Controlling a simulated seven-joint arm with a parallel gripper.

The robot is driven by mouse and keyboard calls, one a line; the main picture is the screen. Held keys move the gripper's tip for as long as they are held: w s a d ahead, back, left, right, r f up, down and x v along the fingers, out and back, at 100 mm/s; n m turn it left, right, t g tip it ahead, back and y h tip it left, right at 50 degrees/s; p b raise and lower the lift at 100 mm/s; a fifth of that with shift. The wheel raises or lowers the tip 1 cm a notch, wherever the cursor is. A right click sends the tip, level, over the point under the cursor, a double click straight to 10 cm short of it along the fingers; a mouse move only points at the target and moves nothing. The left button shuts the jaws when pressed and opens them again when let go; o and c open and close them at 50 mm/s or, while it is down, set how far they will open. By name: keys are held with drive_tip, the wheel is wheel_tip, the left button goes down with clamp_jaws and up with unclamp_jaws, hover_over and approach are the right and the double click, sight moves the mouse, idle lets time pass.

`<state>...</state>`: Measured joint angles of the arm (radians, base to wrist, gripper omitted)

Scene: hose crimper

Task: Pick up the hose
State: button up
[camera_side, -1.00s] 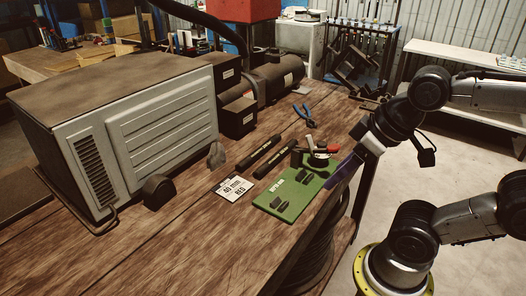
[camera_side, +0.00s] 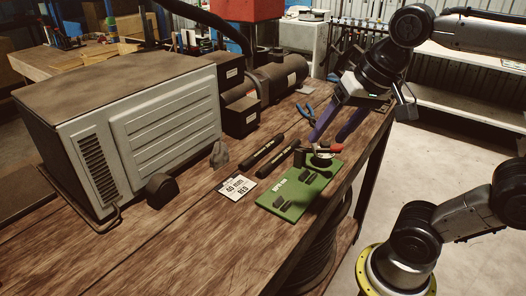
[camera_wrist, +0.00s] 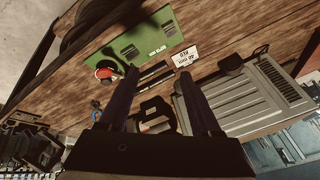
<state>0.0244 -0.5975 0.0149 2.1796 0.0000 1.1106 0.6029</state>
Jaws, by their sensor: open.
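Two short black rods, which look like hose pieces, lie side by side on the wooden bench: a left rod (camera_side: 262,151) and a right rod (camera_side: 277,160). They also show in the wrist view as dark bars, an upper bar (camera_wrist: 152,70) and a lower bar (camera_wrist: 154,82). I cannot tell which one the task means. My gripper (camera_side: 330,138) is open and empty, its two dark purple fingers pointing down, to the right of the rods and apart from them. In the wrist view my gripper (camera_wrist: 157,76) has the rods between its fingertips.
A white "40 mm" card (camera_side: 236,188), blue pliers (camera_side: 307,114) and a large grey machine (camera_side: 165,125) stand around. The front left bench (camera_side: 170,240) is clear.

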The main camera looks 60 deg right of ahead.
drive_tip(key=w+d+r+m+g, duration=0.25)
drive_tip(key=w+r+m, duration=0.2)
drive_tip(key=w, duration=0.45)
drive_tip(key=m+g, duration=0.2)
drive_tip(key=m, duration=0.4)
hover_over(264, 147)
wheel_tip(264, 147, down, 8)
drive_tip(key=shift+g, duration=0.25)
drive_tip(key=f, duration=0.9)
drive_tip(key=shift+d+f, duration=0.1)
drive_tip(key=shift+d, duration=0.1)
drive_tip(key=shift+a+f, duration=0.1)
drive_tip(key=shift+f, duration=3.05)
clamp_jaws()
